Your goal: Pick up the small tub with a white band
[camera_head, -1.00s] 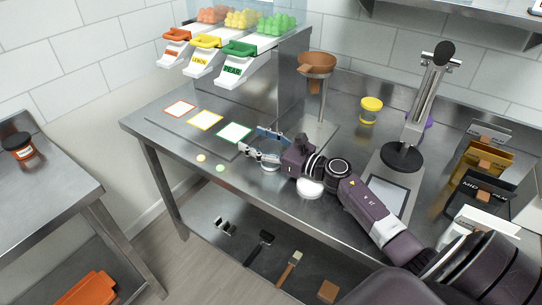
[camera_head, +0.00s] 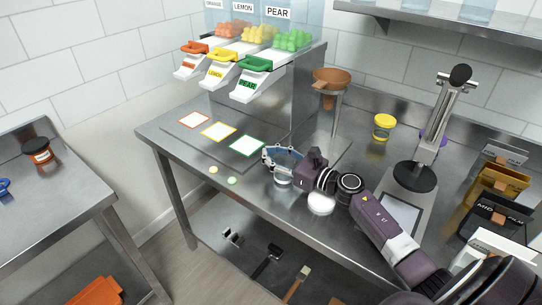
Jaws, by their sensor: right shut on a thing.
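My right gripper (camera_head: 272,159) is over the main table, near its front edge, just right of the green-framed card. It is shut on a small pale, clear-looking tub (camera_head: 283,179), which shows under the fingers. Its upper part is hidden by the fingers, and I cannot make out a white band clearly. A purple thing (camera_head: 441,138) is partly hidden behind the press-like stand. My left gripper is not in view.
The stand (camera_head: 415,178) and a brown funnel (camera_head: 332,80) rise from the table (camera_head: 255,195). Fruit dispensers (camera_head: 270,65) overhang three framed cards. A white round thing (camera_head: 320,203) shows below my wrist. A black-lidded jar (camera_head: 38,151) stands on the left table.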

